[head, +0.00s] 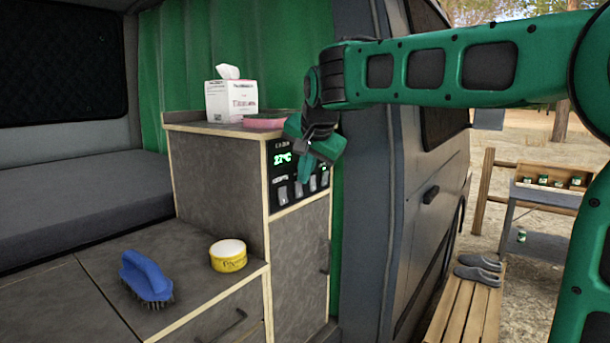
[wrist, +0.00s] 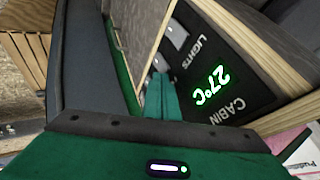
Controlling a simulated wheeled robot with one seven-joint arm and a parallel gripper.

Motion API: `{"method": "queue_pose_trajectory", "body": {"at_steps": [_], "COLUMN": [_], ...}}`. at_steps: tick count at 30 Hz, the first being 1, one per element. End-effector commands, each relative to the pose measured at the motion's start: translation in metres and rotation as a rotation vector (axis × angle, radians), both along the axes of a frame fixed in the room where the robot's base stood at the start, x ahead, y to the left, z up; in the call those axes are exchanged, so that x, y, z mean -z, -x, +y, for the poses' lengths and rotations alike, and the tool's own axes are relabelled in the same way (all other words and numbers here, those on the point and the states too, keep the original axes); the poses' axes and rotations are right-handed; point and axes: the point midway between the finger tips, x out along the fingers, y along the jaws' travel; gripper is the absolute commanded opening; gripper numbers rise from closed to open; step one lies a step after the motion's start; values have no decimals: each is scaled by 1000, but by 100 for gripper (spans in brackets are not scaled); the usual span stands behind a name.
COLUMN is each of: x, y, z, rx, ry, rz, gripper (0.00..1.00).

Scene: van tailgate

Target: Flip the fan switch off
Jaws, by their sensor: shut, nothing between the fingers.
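The black control panel (head: 272,176) is set in the side of the tall grey cabinet. It has a lit green 27°C readout (head: 283,158) and a row of pale rocker switches (head: 283,195) below it. My gripper (head: 304,173) is shut and empty, fingers pointing down in front of the panel's upper middle. In the wrist view, my fingertips (wrist: 161,82) are close to a switch (wrist: 160,62) beyond the one labelled LIGHTS (wrist: 172,36); contact cannot be told. The fan label is not legible, so I cannot tell which switch is the fan's or its position.
A tissue box (head: 231,100) and a pink item (head: 264,121) stand on the cabinet top. A blue brush (head: 145,274) and yellow tin (head: 228,256) sit on the lower counter (head: 190,243). The van's side (head: 375,200) is close right of the panel.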

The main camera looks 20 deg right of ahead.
Motion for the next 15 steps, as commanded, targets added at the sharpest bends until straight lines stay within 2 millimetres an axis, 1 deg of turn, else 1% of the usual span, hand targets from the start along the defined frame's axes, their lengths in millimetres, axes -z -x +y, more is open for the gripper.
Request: {"method": "queue_pose_trajectory", "body": {"at_steps": [5,11,12,15], "x": [-1,-4,-13,-29], "y": [5,19,20,25], "z": [-5,-21,-14,-9], "rx": [1,-3,-7,-9], "ry": [-1,1,1,3], "rz": [0,3,2,6], "gripper": [0,0,0,0]}}
